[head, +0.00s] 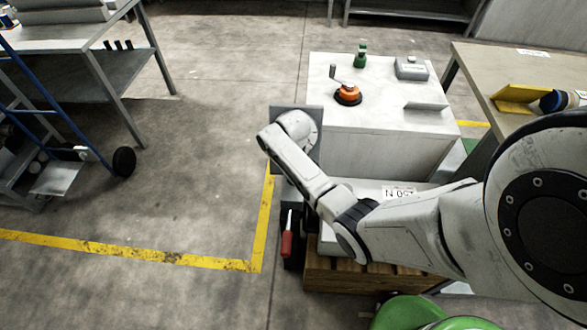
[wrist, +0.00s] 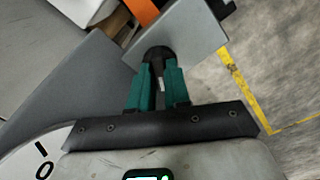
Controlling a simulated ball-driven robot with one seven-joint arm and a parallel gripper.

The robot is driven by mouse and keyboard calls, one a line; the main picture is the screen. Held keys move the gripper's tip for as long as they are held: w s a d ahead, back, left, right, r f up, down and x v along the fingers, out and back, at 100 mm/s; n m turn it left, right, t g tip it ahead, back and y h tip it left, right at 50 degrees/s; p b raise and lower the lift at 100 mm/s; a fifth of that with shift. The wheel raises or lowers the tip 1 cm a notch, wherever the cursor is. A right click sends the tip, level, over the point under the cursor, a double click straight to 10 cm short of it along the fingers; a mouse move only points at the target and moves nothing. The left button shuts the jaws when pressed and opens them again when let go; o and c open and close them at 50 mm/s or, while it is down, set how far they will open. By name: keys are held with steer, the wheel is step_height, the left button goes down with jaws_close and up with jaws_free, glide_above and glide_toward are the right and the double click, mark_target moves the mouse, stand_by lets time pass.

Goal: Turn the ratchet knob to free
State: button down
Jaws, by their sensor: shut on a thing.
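In the wrist view a small black rounded knob (wrist: 158,52) sits at the edge of a grey plate (wrist: 188,35). The teal fingers of my gripper (wrist: 159,72) are closed around the knob, one on each side. The fingers hide part of it, and I cannot read which way it is set. In the head view a grey upright panel (head: 279,112) stands beside the white cabinet. My wrist is in front of the panel and hides my fingers and the knob there.
A white-topped cabinet (head: 385,118) carries an orange device with a crank (head: 347,93), a green item (head: 361,55) and a grey box (head: 411,68). A red-handled part (head: 287,240) hangs below my forearm. A workbench (head: 530,65) stands right.

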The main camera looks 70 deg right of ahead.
steer(key=m+p, duration=0.2)
steer(key=m, duration=0.3)
steer(key=shift+r+m, duration=0.1)
steer(key=shift+m, duration=0.2)
steer(key=m+p, duration=0.1)
steer(key=m, duration=0.4)
steer(key=shift+m, duration=0.4)
steer(key=c, duration=1.1)
jaws_free()
step_height(320, 180, up, 11)
steer(key=shift+f+p, duration=0.2)
steer(key=shift+p, duration=0.15)
